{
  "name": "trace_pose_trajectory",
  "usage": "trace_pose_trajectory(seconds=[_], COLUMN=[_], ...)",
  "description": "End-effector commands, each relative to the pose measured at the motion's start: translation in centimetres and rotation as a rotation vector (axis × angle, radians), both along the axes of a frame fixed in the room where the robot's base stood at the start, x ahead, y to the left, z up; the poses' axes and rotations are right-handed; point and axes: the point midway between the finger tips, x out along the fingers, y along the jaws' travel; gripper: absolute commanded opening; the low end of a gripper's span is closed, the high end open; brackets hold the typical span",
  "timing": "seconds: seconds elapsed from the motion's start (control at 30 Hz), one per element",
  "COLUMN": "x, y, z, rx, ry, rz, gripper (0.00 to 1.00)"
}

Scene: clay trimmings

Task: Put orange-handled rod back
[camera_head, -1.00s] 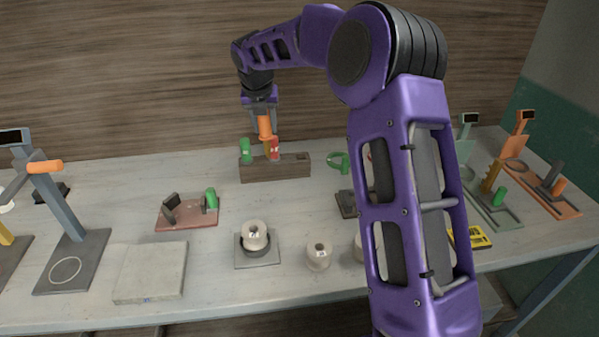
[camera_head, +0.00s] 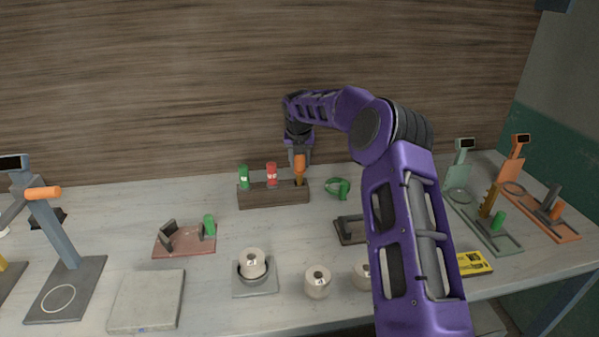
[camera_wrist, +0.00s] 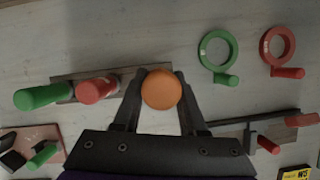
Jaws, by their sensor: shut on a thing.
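The orange-handled rod (camera_head: 299,168) is upright in my gripper (camera_head: 299,160), over the right end of the dark wooden rack (camera_head: 262,196). Its lower part meets the rack's right end in the head view; how deep it sits in a hole I cannot tell. In the wrist view the round orange handle top (camera_wrist: 162,89) lies between the two fingers of my gripper (camera_wrist: 160,90), which is shut on it. A green-handled rod (camera_head: 244,176) and a red-handled rod (camera_head: 271,173) stand in the rack to the left.
A green ring tool (camera_head: 340,189) lies just right of the rack, with a red ring tool (camera_wrist: 278,48) beyond it in the wrist view. A reddish stand (camera_head: 184,241) and pale spools (camera_head: 317,281) are nearer the front. A wooden wall rises behind.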

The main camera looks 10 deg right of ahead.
Motion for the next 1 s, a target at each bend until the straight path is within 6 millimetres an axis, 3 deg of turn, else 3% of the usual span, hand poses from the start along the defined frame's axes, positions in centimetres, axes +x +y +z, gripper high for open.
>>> trace_pose_trajectory(seconds=[0.2,0.73,0.77,0.9,1.0], x=[0.0,0.0,0.0,0.0,0.0], y=[0.0,0.0,0.0,0.0,0.0], z=[-3.3,-4.2,-4.2,-4.2,-4.2], rx=[0.0,0.001,0.0,0.0,0.0], ry=[0.001,0.0,0.001,0.001,0.001], rz=[0.001,0.001,0.001,0.001,0.001], gripper=[0.0,0.0,0.45,0.7,0.71])
